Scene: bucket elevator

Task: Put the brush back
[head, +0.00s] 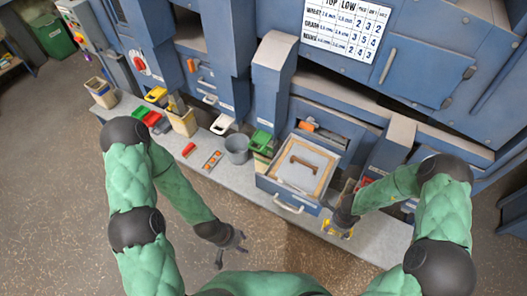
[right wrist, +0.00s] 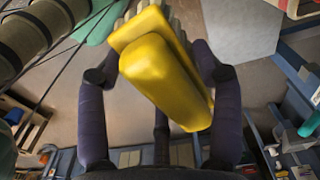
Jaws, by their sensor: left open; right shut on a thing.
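The brush (right wrist: 165,70) has a bright yellow body with pale bristle-like rows at its far edge in the right wrist view. My right gripper (right wrist: 155,65) is shut on it, with dark fingers on both sides. In the head view, yellow parts of the brush (head: 338,230) show at my right gripper (head: 342,219), over the front edge of the bench, right of the open drawer. My left gripper (head: 231,250) is open and empty in front of the bench, over the floor. I cannot tell which spot is the brush's own place.
An open blue drawer (head: 288,206) holds a framed tray with a brown handle-like piece. A grey bucket (head: 237,149), a green-topped box (head: 262,143), a red block (head: 189,149) and an orange piece (head: 213,160) stand on the grey bench (head: 225,183). Blue machine housings rise behind.

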